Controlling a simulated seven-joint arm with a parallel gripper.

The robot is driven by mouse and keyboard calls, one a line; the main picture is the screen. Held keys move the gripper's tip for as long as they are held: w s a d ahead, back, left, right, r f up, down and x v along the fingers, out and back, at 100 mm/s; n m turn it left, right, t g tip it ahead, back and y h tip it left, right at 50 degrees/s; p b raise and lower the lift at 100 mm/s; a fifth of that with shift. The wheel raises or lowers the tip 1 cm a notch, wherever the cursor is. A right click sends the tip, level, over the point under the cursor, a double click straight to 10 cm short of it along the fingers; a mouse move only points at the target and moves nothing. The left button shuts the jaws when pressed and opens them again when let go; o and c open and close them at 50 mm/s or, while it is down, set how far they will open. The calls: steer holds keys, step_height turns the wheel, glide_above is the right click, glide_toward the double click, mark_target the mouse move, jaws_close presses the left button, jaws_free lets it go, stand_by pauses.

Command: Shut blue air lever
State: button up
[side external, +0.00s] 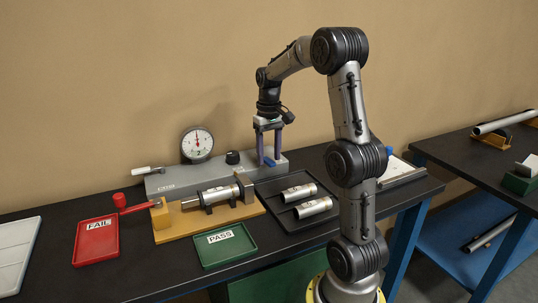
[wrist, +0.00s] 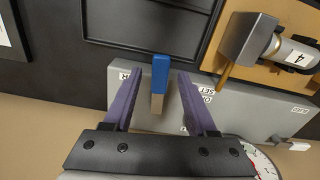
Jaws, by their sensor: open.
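The blue air lever (wrist: 160,75) has a blue tip and a tan lower part. It stands at the edge of the grey test box (wrist: 265,115), and in the side view it shows as a small blue spot (side external: 269,162) at the box's right end. My gripper (wrist: 160,78) is open, with its purple fingers on either side of the lever and a gap on both sides. In the side view my gripper (side external: 268,160) points down over the right end of the box. Whether the fingers touch the box is unclear.
A dial gauge (side external: 197,143) and black knob (side external: 233,157) are on the box. In front are a wooden fixture (side external: 163,234) holding a cylinder (side external: 218,194), a dark tray (side external: 262,187) with two cylinders, a red FAIL tray (side external: 97,251) and a green PASS tray (side external: 226,254).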

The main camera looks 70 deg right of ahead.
steer(key=shift+f, duration=0.2)
steer(key=shift+c, duration=0.3)
jaws_close()
steer(key=shift+r, duration=0.1)
stand_by(1.0)
